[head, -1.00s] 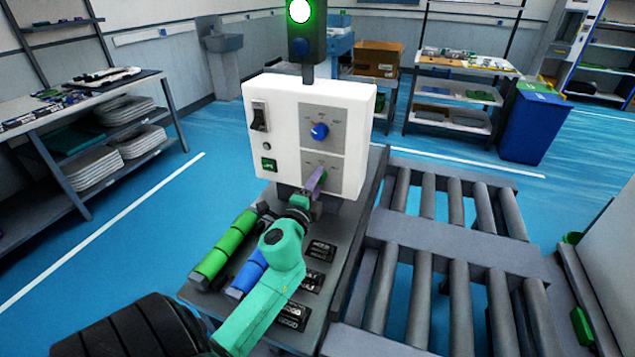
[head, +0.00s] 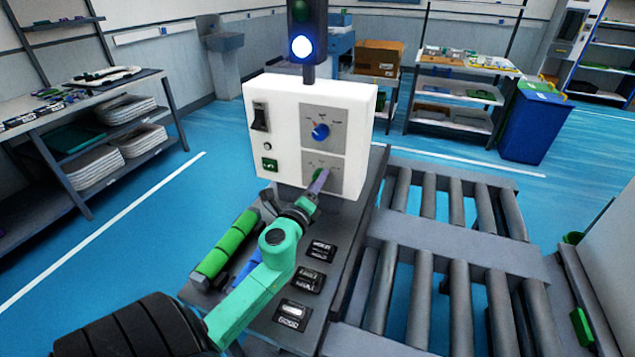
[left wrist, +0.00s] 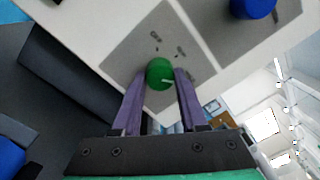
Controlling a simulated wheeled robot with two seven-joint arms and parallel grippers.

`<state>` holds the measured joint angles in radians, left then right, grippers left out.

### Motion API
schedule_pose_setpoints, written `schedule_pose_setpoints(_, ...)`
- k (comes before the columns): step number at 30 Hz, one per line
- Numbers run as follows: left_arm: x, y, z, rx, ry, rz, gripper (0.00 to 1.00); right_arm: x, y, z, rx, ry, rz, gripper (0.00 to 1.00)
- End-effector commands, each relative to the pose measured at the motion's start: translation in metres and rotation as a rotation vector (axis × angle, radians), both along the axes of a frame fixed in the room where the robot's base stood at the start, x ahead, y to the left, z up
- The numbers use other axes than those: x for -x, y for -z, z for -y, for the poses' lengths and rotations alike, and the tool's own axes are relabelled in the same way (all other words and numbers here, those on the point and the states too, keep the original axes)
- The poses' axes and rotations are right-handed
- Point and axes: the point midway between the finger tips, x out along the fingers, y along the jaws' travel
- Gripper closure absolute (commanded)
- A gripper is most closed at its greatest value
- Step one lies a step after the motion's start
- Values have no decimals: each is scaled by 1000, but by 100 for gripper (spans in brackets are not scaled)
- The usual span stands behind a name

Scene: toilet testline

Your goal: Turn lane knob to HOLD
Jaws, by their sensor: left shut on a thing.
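The white control box (head: 284,127) stands on the dark stand. On its lower right plate is a green knob (head: 317,175), largely hidden in the head view by my left gripper (head: 318,186). In the left wrist view the green knob (left wrist: 160,74) sits between the two purple fingers of my left gripper (left wrist: 159,82), which is shut on it. Above it a blue knob (head: 320,131) sits on its own plate; its edge also shows in the left wrist view (left wrist: 252,8). The lamp post (head: 302,46) is lit blue. The plate labels are too small to read. My right gripper is out of view.
A black rocker switch (head: 259,117) and a green-lit button (head: 269,164) are on the box's left side. Green (head: 228,245) and blue cylinders lie on the stand beside several black label blocks (head: 307,279). A roller conveyor (head: 440,230) runs on the right.

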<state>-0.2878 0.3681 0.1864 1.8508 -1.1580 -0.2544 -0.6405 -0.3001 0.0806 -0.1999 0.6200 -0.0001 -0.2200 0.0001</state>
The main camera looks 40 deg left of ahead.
Motion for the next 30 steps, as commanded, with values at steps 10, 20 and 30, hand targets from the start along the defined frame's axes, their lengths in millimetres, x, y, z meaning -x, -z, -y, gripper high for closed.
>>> schedule_pose_setpoints(10,0,-8,-2,-13,-5,11,100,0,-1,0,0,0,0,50)
schedule_pose_setpoints(20,0,-4,-1,-9,-2,5,27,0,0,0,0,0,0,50)
schedule_pose_setpoints(30,21,2,7,-5,0,-1,27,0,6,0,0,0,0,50)
